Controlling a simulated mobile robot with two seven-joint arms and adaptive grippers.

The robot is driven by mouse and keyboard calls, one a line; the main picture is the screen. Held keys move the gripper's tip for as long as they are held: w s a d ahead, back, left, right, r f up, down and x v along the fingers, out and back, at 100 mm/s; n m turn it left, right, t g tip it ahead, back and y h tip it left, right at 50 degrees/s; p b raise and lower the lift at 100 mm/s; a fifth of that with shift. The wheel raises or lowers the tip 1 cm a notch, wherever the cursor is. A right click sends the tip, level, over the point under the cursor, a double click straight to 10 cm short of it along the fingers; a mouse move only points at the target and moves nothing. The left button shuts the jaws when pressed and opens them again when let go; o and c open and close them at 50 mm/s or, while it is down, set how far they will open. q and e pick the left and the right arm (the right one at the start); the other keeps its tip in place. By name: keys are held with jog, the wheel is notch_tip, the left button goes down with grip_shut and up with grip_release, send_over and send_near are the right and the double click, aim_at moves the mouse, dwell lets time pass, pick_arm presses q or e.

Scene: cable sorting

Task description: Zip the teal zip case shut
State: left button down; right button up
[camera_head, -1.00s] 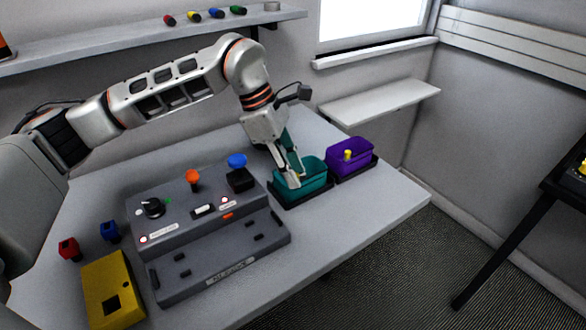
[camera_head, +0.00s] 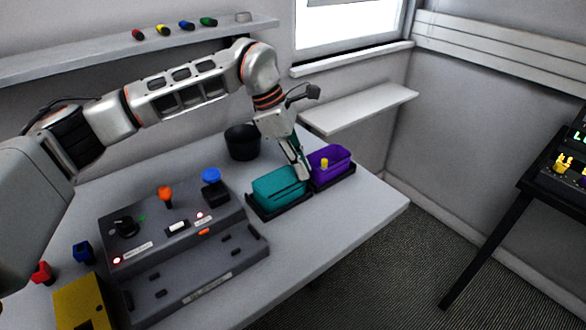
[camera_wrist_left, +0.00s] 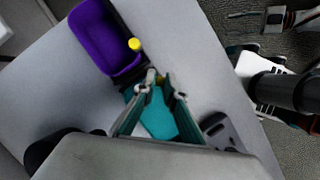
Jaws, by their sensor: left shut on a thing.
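The teal zip case (camera_head: 278,189) sits in a dark tray on the table, and its top now looks covered by a flat teal surface. It also shows in the left wrist view (camera_wrist_left: 158,118), partly hidden by my fingers. My left gripper (camera_head: 303,176) points down at the right end of the teal case, beside the purple case. The fingers hide most of that piece.
The purple case (camera_head: 331,156) with a yellow pull (camera_head: 324,163) stands close on the right. A grey control box (camera_head: 175,240) with knobs stands on the left. A black cup (camera_head: 242,142) is behind. The table's front right edge is bare.

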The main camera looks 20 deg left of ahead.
aim_at(281, 178)
pick_arm(q)
jog(key=shift+s, duration=0.1)
jog(key=c, duration=2.1)
grip_release()
jog(key=shift+a, duration=0.1)
jog(key=v, duration=1.2)
